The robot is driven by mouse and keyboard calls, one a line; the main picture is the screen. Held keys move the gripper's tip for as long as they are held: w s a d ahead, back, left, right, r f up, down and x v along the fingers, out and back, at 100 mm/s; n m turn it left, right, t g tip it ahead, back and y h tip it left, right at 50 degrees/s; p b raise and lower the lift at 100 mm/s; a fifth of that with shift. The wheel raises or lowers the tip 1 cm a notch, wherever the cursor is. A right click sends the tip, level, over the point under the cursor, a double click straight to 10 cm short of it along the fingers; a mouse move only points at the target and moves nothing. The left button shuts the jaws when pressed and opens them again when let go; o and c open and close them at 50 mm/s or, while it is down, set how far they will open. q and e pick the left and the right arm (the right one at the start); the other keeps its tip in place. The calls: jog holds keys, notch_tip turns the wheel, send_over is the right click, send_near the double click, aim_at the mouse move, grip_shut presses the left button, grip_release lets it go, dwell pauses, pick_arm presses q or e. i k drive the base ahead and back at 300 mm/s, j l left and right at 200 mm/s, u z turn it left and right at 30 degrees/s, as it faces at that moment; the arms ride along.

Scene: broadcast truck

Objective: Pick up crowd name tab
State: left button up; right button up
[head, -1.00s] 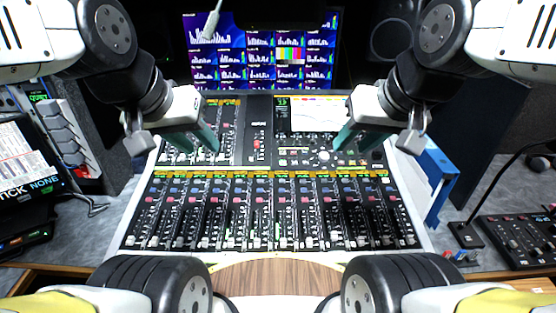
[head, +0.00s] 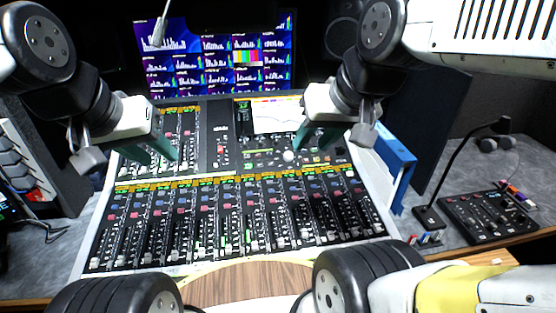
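I cannot make out for sure which thing is the crowd name tab; no readable "crowd" label shows. Small coloured pieces (head: 426,238) lie on the desk right of the mixing console. More small orange and purple pieces (head: 517,193) lie at the back right corner of a black control box. My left gripper (head: 163,148) hangs over the console's upper left part, teal fingers apart and empty. My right gripper (head: 316,137) hangs over the console's upper right part, also with fingers apart and empty. Both are well to the left of the coloured pieces.
The large mixing console (head: 240,216) fills the middle. A gooseneck microphone (head: 452,165) rises beside the black control box (head: 489,218). Screens (head: 220,55) are behind. Grey desk between console and box is partly clear.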

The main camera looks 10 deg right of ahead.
aim_at(312, 251)
jog(key=k+j, duration=0.1)
jog(key=k, duration=0.75)
jog(key=j+z, duration=0.05)
